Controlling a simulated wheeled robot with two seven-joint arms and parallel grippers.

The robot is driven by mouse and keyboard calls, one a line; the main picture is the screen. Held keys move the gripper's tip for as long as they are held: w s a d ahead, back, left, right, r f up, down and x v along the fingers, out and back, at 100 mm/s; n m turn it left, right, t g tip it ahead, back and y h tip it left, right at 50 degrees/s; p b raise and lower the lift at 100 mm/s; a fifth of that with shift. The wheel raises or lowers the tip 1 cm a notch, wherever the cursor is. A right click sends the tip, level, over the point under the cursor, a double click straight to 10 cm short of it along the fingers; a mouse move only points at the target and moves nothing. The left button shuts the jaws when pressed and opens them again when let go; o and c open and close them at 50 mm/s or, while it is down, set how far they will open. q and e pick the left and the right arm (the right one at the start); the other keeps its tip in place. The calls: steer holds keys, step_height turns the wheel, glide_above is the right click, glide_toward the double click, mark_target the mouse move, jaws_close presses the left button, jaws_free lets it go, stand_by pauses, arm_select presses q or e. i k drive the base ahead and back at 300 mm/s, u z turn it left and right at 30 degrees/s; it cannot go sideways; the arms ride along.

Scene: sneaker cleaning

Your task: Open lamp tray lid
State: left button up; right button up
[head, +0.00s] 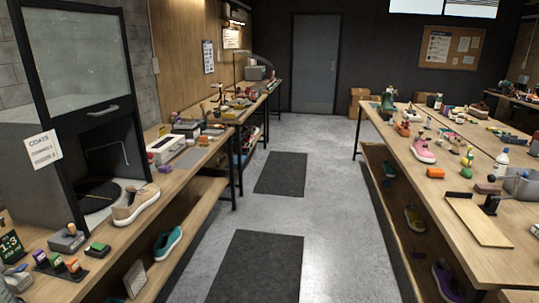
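No part of my arms or grippers shows in the head view. I cannot make out for certain which thing is the lamp tray or its lid. A white box-like unit (166,149) with a dark opening in its front stands on the left bench (200,186), but it is too small to identify. Nearer on the same bench is a dark cabinet (62,165) with its glass door (75,45) raised. A grey handle (103,110) is on the door's lower edge. A round dark turntable (92,198) sits inside the cabinet.
A beige sneaker (136,205) lies on the left bench among small tools. A long right bench (470,225) holds shoes, bottles and a wooden board (478,220). Between the benches, the grey floor (330,200) with dark mats (257,268) is clear up to the door (315,62).

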mark_target(163, 147)
steer(key=z, duration=0.3)
steer(key=i, duration=2)
steer(key=u, duration=0.55)
steer(key=i, duration=1.55)
steer(key=u, duration=1.9)
steer(key=i, duration=0.6)
steer(key=u, duration=0.4)
